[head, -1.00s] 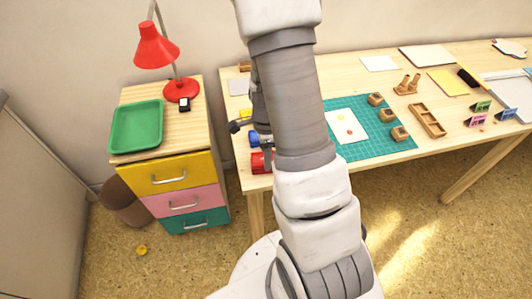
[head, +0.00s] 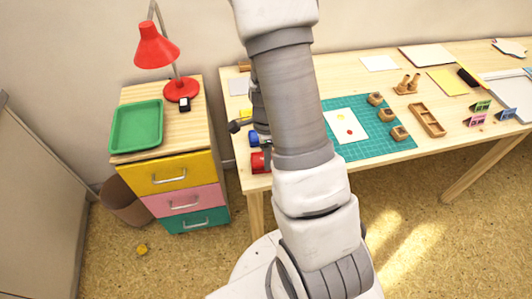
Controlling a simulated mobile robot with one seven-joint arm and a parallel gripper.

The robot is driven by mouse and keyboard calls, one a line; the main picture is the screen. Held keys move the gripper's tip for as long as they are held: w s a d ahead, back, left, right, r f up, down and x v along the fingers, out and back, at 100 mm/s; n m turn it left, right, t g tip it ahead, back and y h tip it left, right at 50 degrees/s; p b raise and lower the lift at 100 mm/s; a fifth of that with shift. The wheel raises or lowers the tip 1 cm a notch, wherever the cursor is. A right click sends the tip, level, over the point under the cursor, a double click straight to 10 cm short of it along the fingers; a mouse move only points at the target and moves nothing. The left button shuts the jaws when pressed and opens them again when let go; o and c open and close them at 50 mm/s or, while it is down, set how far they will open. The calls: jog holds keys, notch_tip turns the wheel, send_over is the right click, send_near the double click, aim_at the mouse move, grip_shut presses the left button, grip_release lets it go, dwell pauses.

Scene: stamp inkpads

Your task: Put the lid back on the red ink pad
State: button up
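A red ink pad (head: 257,163) lies at the front left edge of the table, partly hidden behind my arm. I cannot tell whether the red I see is the pad, its lid or both. A blue ink pad (head: 253,140) is just behind it. My gripper (head: 238,126) is mostly hidden behind my arm. Only dark parts of it show, close to the blue pad and above the table's left end. Its fingertips and anything between them cannot be made out.
A green cutting mat (head: 380,150) with a marked white card (head: 336,122) and several wooden blocks is right of my arm. A wooden tray (head: 427,120) lies further right. A drawer cabinet (head: 170,180) with a green tray (head: 137,150) and red lamp (head: 157,47) stands left, across a gap.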

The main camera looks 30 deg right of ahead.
jog(key=shift+f+b, duration=0.3)
jog(key=shift+f, duration=0.25)
dwell(1.4)
jog(key=o, duration=1.4)
jog(key=shift+r, duration=0.1)
jog(key=shift+r+p, duration=3.25)
jog(key=shift+r, duration=0.2)
grip_shut()
